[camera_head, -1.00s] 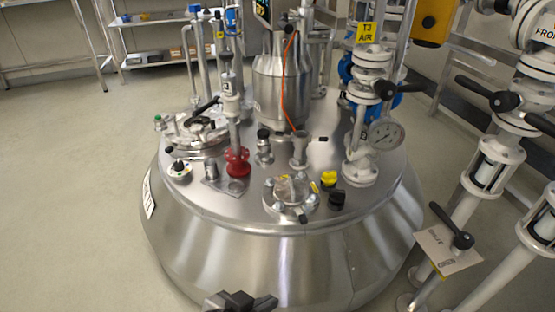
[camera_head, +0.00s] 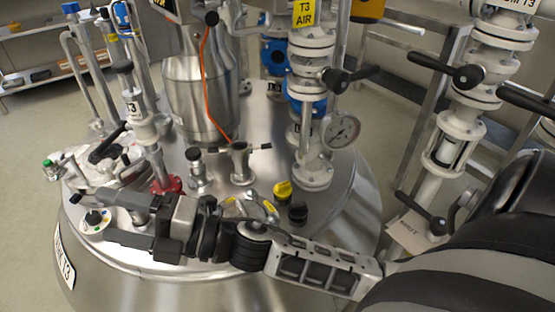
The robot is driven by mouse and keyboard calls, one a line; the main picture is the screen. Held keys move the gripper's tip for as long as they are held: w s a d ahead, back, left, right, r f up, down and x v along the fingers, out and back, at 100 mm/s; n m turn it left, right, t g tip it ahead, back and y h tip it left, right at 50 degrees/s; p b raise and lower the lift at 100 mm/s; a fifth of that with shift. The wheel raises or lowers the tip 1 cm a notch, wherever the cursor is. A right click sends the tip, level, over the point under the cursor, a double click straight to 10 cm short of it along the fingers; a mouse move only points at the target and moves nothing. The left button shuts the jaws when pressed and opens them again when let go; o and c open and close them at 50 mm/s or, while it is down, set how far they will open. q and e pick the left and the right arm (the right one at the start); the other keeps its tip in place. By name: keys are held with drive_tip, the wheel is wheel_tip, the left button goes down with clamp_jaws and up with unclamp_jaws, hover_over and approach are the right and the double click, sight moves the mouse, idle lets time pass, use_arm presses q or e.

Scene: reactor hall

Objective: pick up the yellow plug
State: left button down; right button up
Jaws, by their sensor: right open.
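The yellow plug (camera_head: 283,191) stands on the steel vessel lid (camera_head: 335,200), right of centre, in the head view. A black plug (camera_head: 298,212) stands just in front of it, to the right. My right arm reaches in from the right, across the front of the lid. My right gripper (camera_head: 112,219) points left, with its two jaws apart and nothing seen between them. It is well to the left of the yellow plug and apart from it. The arm's wrist passes in front of the plug without covering it. My left gripper is not in view.
A white valve column with a pressure gauge (camera_head: 340,130) rises behind and right of the plugs. A capped pipe stub (camera_head: 240,163) and a red flange (camera_head: 166,186) stand to the left. A round flanged cover (camera_head: 250,207) is partly hidden behind my wrist.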

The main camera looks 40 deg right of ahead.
drive_tip(key=s+a+n+g+y, duration=0.25)
drive_tip(key=n+g, duration=0.45)
drive_tip(key=n, duration=0.4)
drive_tip(key=n+g+h+b, duration=0.6)
drive_tip(key=n+h, duration=1.3)
drive_tip(key=h, duration=0.4)
approach(281, 186)
drive_tip(key=b+x, duration=0.3)
drive_tip(key=x, duration=0.2)
drive_tip(key=shift+d+b, duration=0.1)
drive_tip(key=shift+b, duration=0.25)
drive_tip(key=shift+w+d+f, duration=0.1)
drive_tip(key=shift+d+f, duration=0.05)
drive_tip(key=shift+f, duration=0.3)
drive_tip(key=b+x, duration=0.3)
drive_tip(key=x, duration=0.2)
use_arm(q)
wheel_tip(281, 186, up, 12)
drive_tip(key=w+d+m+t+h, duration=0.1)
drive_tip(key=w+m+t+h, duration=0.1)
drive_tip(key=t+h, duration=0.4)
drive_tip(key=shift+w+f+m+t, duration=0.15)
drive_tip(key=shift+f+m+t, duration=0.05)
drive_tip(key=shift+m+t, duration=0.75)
use_arm(e)
drive_tip(key=shift+r, duration=0.1)
drive_tip(key=c, duration=1)
